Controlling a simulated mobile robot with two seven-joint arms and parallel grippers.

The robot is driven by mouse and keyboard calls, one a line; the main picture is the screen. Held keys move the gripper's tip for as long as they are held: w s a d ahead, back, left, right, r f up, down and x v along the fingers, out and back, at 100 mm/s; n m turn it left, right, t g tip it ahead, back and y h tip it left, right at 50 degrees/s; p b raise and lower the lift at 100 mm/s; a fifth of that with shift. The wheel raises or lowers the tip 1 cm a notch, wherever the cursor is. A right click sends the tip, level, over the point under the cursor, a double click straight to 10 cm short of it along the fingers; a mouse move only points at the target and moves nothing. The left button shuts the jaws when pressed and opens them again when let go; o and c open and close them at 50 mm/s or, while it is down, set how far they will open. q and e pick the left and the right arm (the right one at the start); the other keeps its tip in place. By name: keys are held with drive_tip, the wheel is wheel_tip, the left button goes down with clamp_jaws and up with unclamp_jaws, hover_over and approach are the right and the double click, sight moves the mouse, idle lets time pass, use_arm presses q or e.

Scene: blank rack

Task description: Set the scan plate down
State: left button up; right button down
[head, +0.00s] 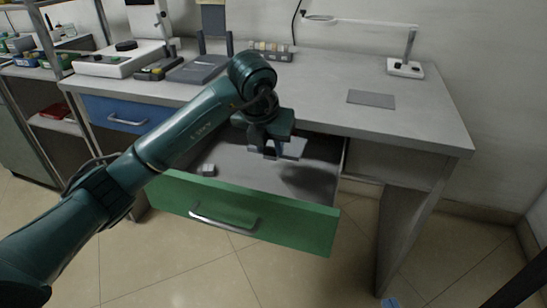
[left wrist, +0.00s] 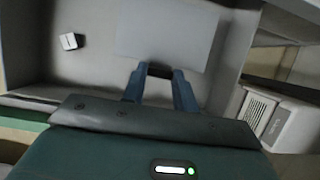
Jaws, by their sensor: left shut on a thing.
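The scan plate (head: 293,148) is a thin pale grey sheet. My left gripper (head: 272,150) is shut on its near edge. In the head view the plate is over the open green-fronted drawer (head: 270,222), and a dark shadow lies on the drawer floor below it, so it looks held above the floor. In the left wrist view the plate (left wrist: 165,35) reaches out flat from between the fingertips (left wrist: 160,72). My forearm and wrist hide part of the drawer's left side. My right gripper is in neither view.
A small pale block (head: 208,169) lies in the drawer's left part. A flat grey rectangle (head: 371,98) lies on the desktop (head: 330,75) at right, with clear room around it. A lamp (head: 405,68) stands behind it. Equipment (head: 120,60) crowds the desk's left.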

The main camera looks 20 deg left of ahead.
use_arm(q)
wheel_tip(320, 180, down, 10)
drive_tip(key=shift+b, duration=1.2)
drive_tip(key=shift+w+f, duration=0.1)
use_arm(e)
drive_tip(key=shift+w+a+r+n+t+y, duration=0.2)
drive_tip(key=shift+a+n+t+y, duration=0.25)
drive_tip(key=shift+t, duration=0.45)
use_arm(q)
drive_tip(key=o, duration=1.1)
drive_tip(key=shift+c, duration=0.2)
drive_tip(key=p+v, duration=0.2)
drive_tip(key=v, duration=1)
drive_tip(key=shift+p, duration=0.4)
use_arm(e)
drive_tip(key=shift+s+d+f+m+g+h, duration=0.2)
drive_tip(key=shift+d+m+g+h, duration=0.25)
drive_tip(key=shift+g, duration=0.55)
